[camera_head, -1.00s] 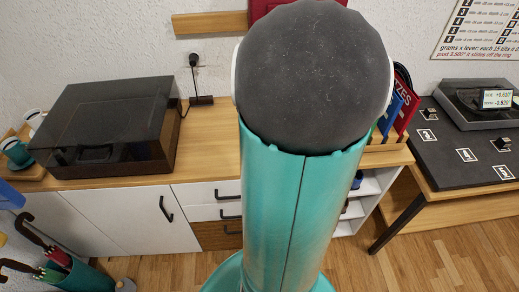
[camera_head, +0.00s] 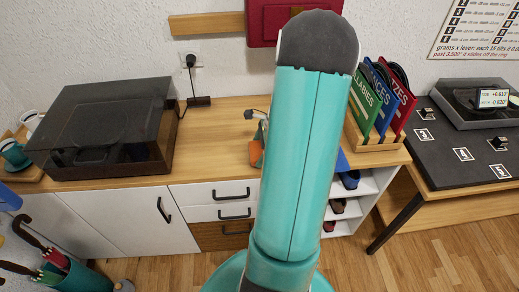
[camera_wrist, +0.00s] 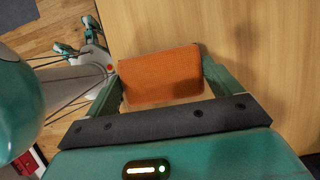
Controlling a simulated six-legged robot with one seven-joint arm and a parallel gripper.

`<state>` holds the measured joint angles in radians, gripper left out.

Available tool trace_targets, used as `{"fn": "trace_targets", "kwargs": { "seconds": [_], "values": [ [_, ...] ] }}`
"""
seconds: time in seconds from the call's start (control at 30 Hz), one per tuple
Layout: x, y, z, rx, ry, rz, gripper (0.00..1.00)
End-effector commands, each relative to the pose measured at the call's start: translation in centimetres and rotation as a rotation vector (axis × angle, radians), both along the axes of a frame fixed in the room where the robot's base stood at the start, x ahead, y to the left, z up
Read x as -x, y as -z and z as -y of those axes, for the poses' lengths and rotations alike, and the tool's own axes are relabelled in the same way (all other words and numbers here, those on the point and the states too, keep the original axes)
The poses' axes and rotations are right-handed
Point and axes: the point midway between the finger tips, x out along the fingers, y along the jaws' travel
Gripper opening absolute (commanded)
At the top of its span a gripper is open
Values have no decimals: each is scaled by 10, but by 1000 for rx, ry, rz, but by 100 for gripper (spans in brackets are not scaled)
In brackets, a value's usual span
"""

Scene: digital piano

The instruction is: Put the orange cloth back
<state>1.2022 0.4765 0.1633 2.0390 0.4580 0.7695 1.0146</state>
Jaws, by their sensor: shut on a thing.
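In the head view a small part of the orange cloth (camera_head: 255,154) shows just left of my teal arm, over the wooden cabinet top (camera_head: 215,135). My arm hides most of the gripper there. I cannot tell whether the cloth touches the top.
A lidded turntable (camera_head: 100,125) stands on the left of the top. A wooden rack of record sleeves (camera_head: 380,142) stands to the right. A red case (camera_head: 290,20) is on the wall behind. The top between turntable and arm is clear.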

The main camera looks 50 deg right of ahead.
Motion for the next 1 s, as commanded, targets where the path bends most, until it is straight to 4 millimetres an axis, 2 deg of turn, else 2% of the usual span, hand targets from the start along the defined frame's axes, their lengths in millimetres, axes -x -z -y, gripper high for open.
{"fn": "trace_targets", "kwargs": {
  "seconds": [0.07,0.4,0.43,0.5,0.77,0.87,1.0],
  "values": [
    [0,7,0,-1,0,1,69],
    [0,10,0,0,-1,0,69],
    [0,10,0,1,-2,1,92],
    [0,10,0,1,-1,1,100],
    [0,7,0,2,0,1,100],
    [2,-1,2,2,0,1,100],
    [9,-24,9,5,0,2,100]
  ]
}}
